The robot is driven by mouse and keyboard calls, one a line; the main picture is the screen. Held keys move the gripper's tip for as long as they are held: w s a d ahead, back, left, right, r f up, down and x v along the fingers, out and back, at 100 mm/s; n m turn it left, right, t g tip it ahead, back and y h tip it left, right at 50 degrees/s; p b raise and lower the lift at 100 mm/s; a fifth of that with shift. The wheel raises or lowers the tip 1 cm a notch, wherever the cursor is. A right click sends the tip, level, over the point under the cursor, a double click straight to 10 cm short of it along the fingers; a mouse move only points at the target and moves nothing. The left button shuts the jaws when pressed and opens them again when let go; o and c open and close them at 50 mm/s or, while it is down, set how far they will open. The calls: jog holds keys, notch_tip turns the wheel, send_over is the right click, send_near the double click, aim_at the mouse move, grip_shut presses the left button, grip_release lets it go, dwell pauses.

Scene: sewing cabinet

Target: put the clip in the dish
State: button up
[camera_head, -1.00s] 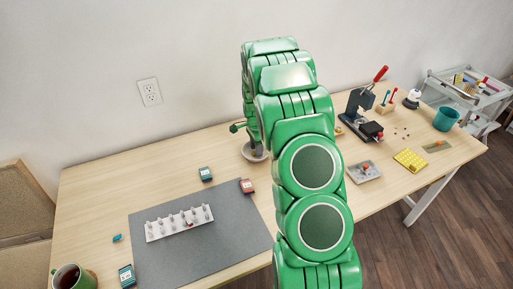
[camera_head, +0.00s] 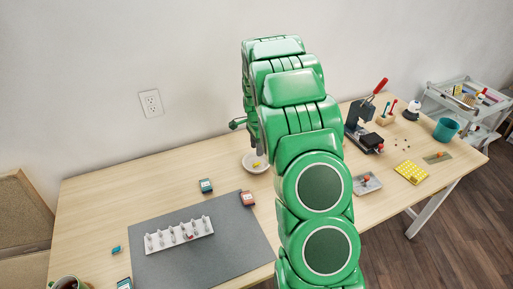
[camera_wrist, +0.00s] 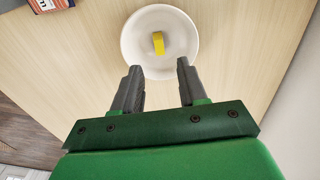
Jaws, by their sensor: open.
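The dish (camera_wrist: 130,40) is a round white bowl on the wooden table. It also shows in the head view (camera_head: 246,166), left of my arm. A small yellow block-like piece, which looks to be the clip (camera_wrist: 158,43), lies inside the dish; it also shows in the head view (camera_head: 256,165). My gripper (camera_wrist: 159,68) is open and empty in the wrist view. Its fingertips are near the dish's rim, and the clip is beyond them, apart from both fingers. In the head view my arm hides part of the gripper.
A red box (camera_head: 247,198) and a dark green box (camera_head: 205,186) stand near the grey mat (camera_head: 230,250). A white rack (camera_head: 180,236) with several small pegs sits on the mat. A press (camera_head: 360,125) and a grey tray (camera_head: 367,183) are right of my arm.

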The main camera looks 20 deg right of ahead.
jog(key=shift+r, duration=0.1)
jog(key=s+a+r+n, duration=0.4)
jog(key=s+a+r, duration=0.2)
jog(key=s+r, duration=0.35)
jog(key=s+a+r+n, duration=0.55)
jog(key=s+r, duration=0.25)
jog(key=s, duration=0.3)
jog(key=s+a+r+n, duration=0.1)
jog(key=s+a+n, duration=0.1)
jog(key=s, duration=0.6)
jog(key=s+a+r+n+g, duration=0.1)
jog(key=s+a+n, duration=0.1)
jog(key=s, duration=0.7)
jog(key=s+a+r+n, duration=0.2)
jog(key=s+n, duration=0.2)
jog(key=s, duration=0.5)
jog(key=shift+a+g, duration=0.4)
